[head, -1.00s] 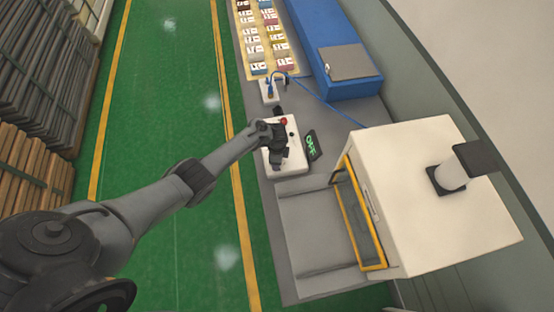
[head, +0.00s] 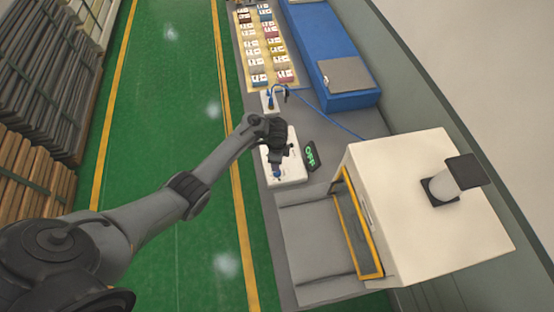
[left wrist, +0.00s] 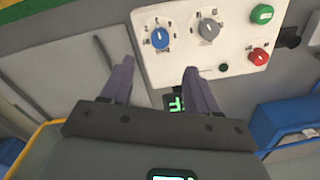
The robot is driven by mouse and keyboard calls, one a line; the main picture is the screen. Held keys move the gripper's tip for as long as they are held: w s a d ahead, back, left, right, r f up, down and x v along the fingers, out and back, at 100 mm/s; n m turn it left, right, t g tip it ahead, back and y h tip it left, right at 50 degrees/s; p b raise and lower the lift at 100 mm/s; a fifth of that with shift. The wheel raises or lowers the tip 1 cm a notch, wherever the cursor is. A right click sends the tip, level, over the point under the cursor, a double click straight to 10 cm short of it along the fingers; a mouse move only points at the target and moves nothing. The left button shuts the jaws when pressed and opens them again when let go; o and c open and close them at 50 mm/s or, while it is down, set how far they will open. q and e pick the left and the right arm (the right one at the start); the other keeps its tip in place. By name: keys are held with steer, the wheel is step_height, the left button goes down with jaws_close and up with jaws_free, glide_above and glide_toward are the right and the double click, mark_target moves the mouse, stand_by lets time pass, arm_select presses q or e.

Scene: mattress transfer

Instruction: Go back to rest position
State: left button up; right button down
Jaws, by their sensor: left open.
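My left gripper (head: 279,160) is over the white control panel in the head view. In the left wrist view its two fingers (left wrist: 159,68) are spread apart with nothing between them. The white control panel (left wrist: 185,62) carries a blue knob (left wrist: 160,38), a grey knob (left wrist: 208,30), a green button (left wrist: 262,14) and a red button (left wrist: 260,56). The fingers appear apart from the knobs. The small display (head: 310,155) beside the panel shows green letters reading OFF. My right gripper is in neither view.
A white machine with a yellow-framed opening (head: 430,205) stands to the right of the panel. A blue box-like unit (head: 330,50) and a tray of small coloured items (head: 283,40) lie farther back. The green floor (head: 165,100) on the left is open.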

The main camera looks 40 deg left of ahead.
arm_select(q)
steer(key=s+d+f+g, duration=0.15)
steer(key=s+f, duration=0.25)
steer(key=s, duration=0.4)
steer(key=s+d+f, duration=0.3)
steer(key=s+f, duration=0.1)
steer(key=s, duration=0.4)
steer(key=s+d+f+g, duration=0.1)
steer(key=s+d+f, duration=0.1)
steer(key=s+f, duration=0.5)
steer(key=s+d+r+n+t, duration=0.1)
steer(key=s+d+r+n, duration=0.15)
steer(key=r, duration=0.45)
steer(key=s+d+r+n+t, duration=0.2)
steer(key=s+d+r, duration=0.15)
steer(key=r, duration=0.25)
step_height(320, 180, up, 17)
steer(key=w+n+t, duration=0.2)
steer(key=n, duration=0.3)
steer(key=shift+w+a+t, duration=0.2)
steer(key=shift+a+t, duration=0.1)
steer(key=shift+t, duration=0.05)
